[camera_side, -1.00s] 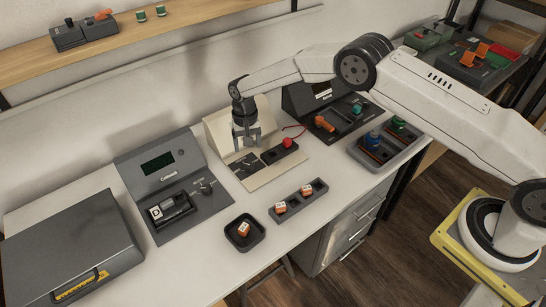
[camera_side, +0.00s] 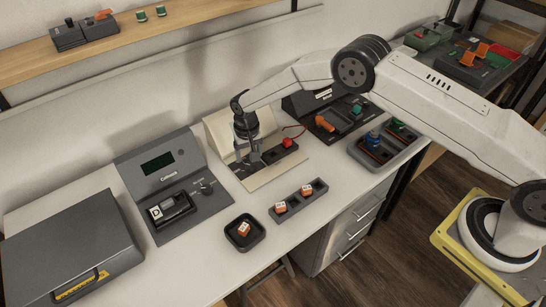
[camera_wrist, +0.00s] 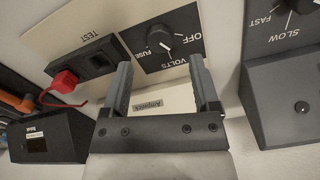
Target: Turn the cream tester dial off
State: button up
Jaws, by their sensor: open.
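The cream tester (camera_side: 284,174) stands at the back middle of the table, partly hidden behind my gripper in the side view. Its dial (camera_wrist: 159,38) is a round black knob on a dark panel in the wrist view. OFF, VOLTS and FUSE are printed around it, and its white mark appears to point toward the FUSE side. My gripper (camera_wrist: 163,84) is open and empty, its two grey fingers reaching toward the dial panel. In the side view my gripper (camera_side: 250,158) is low over the tester's left part. I cannot tell whether the fingers touch it.
A red plug (camera_wrist: 64,82) with a red lead sits at the tester's TEST socket. A dark grey unit with its own dial (camera_side: 206,187) stands to the left. An orange-handled dark unit (camera_side: 325,124) stands to the right. Two trays with orange-white blocks lie in front.

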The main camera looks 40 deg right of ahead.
aim_at(250, 165)
jog(key=shift+f, duration=2.25)
grip_shut()
